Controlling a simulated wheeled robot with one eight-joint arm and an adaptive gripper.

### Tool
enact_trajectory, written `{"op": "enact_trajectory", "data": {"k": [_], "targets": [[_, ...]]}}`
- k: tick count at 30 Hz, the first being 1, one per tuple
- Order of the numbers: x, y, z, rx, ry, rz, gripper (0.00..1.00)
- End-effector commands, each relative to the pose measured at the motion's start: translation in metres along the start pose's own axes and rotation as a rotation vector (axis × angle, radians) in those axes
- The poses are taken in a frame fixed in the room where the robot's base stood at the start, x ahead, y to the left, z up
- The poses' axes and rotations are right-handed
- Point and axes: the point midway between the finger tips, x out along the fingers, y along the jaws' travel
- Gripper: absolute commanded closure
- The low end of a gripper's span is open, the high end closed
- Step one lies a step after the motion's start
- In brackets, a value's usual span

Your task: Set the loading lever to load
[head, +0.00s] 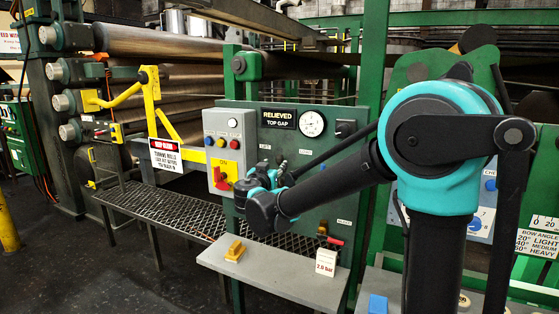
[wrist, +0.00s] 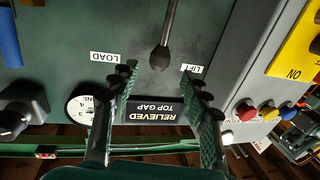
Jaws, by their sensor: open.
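The loading lever (wrist: 163,58) shows in the wrist view as a thin grey rod with a black knob at its end. The picture is upside down there. The LOAD label (wrist: 108,57) lies left of the knob and the LIFT label (wrist: 190,69) right of it. My gripper (wrist: 161,72) is open, with one finger on each side of the knob's line. I cannot tell whether either finger touches it. In the head view my gripper (head: 265,180) is in front of the green panel (head: 345,185), and the lever cannot be made out clearly behind it.
The panel carries a RELIEVED TOP GAP sign (head: 278,119), a gauge (head: 312,123) and a black knob (head: 346,128).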

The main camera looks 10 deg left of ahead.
Motion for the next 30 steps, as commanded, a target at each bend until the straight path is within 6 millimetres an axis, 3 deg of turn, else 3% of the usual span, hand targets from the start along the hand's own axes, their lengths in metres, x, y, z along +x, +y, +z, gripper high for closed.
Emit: {"op": "enact_trajectory", "data": {"k": [6,12,25,30], "targets": [[0.043,0.001,0.000,0.000,0.000,0.003,0.53],[0.067,0.001,0.000,0.000,0.000,0.002,0.53],[0.075,0.000,0.000,0.000,0.000,0.000,0.53],[0.075,0.000,0.000,0.000,0.000,0.000,0.74]]}}
